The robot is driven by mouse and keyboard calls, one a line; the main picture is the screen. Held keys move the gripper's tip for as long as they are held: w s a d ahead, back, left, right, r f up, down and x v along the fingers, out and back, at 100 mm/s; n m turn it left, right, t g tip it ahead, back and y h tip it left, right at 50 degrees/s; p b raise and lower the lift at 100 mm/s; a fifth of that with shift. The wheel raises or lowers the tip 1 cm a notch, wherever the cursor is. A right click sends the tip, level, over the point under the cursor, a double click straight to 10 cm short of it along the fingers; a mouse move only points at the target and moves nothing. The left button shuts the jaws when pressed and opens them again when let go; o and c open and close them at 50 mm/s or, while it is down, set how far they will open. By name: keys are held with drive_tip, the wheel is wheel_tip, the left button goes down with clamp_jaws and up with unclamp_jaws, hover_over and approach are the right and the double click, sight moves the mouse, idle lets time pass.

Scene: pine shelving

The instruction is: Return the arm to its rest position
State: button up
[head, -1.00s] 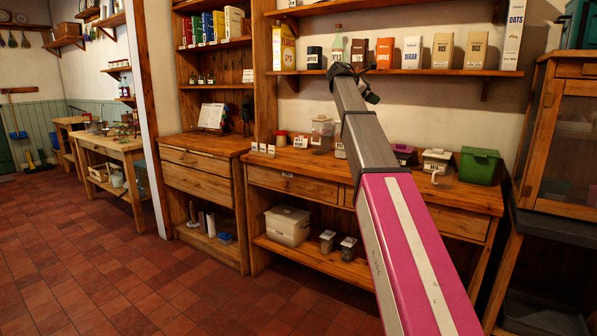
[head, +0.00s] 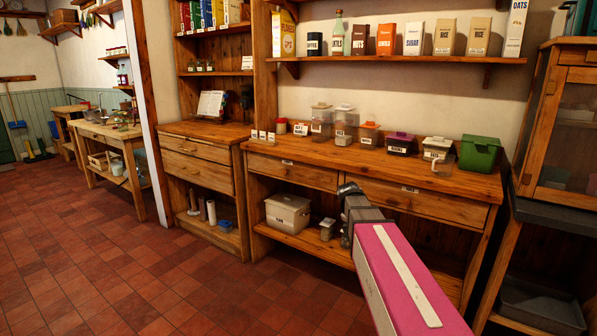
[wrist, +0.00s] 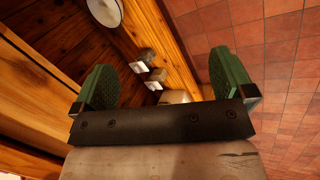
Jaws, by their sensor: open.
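My arm reaches in from the bottom right of the head view, its pink link in front and the grey links beyond it. Its far end is low, in front of the counter's drawers. My gripper's fingers cannot be made out in the head view. In the wrist view my gripper (wrist: 165,78) shows two green pads wide apart. It is open and holds nothing. Small labelled jars (wrist: 150,68) on the lower shelf show between and beyond the pads, apart from them.
The wooden counter (head: 460,178) carries several canisters and a green bin (head: 479,153). A white lidded box (head: 288,213) stands on its lower shelf. A glass-fronted cabinet (head: 570,140) is at the right. The red tiled floor (head: 200,290) at the left is clear.

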drive_tip(key=s+a+f+m+g+y, duration=0.1)
drive_tip(key=s+a+f+m, duration=0.1)
drive_tip(key=s+f, duration=0.5)
drive_tip(key=s+a+f+m+g+y, duration=0.1)
drive_tip(key=s+a+f+m+y, duration=0.1)
drive_tip(key=s+f+m, duration=0.2)
drive_tip(key=s+f, duration=0.3)
drive_tip(key=s, duration=0.5)
drive_tip(key=shift+s+m+y, duration=0.3)
drive_tip(key=shift+s+m, duration=0.05)
drive_tip(key=shift+m, duration=0.05)
